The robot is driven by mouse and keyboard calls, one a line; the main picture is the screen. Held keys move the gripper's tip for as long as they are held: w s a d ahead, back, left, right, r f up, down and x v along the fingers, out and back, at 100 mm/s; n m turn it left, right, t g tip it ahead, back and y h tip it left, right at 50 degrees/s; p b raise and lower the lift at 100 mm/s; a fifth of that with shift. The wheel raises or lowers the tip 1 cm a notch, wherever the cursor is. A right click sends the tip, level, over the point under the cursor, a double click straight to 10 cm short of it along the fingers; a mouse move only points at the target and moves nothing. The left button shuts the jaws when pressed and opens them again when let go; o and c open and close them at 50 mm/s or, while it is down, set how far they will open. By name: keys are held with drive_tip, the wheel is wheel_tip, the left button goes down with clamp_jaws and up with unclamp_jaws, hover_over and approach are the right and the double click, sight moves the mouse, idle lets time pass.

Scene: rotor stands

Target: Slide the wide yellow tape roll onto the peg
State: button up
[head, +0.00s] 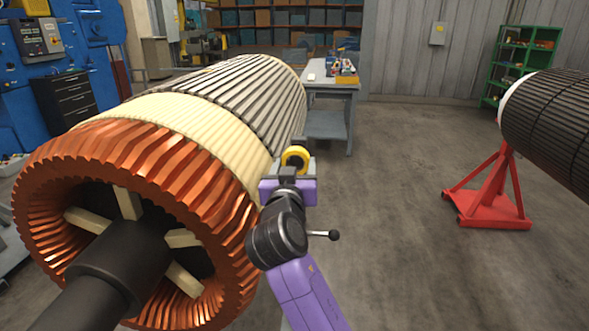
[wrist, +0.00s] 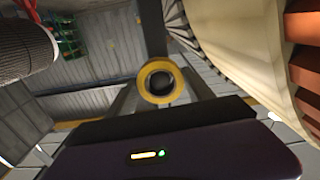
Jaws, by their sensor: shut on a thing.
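The wide yellow tape roll (head: 296,150) is at the end of my gripper (head: 292,170) in the head view, held up beside the big rotor's right side. The wrist view shows the roll (wrist: 160,65) as a yellow ring around a dark grey centre. The grey fingers of my gripper (wrist: 160,92) stand on either side of the roll, and the gripper is shut on it. I cannot make out the peg for certain in either view.
The large rotor with copper windings (head: 130,160) fills the left, close to my arm. A grey workbench (head: 330,90) with small items stands behind. A red stand (head: 490,195) holds another rotor (head: 550,120) at right. The floor between is clear.

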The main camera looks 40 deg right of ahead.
drive_tip(key=shift+w+d, duration=0.15)
drive_tip(key=shift+d, duration=0.05)
drive_tip(key=shift+w+d, duration=0.2)
drive_tip(key=shift+d, duration=0.1)
drive_tip(key=shift+b+x, duration=0.5)
drive_tip(key=shift+x, duration=0.8)
idle(0.4)
drive_tip(key=o, duration=1.6)
drive_tip(key=shift+o, duration=0.2)
drive_tip(key=shift+a, duration=0.1)
drive_tip(key=v, duration=0.9)
drive_tip(key=shift+c, duration=0.4)
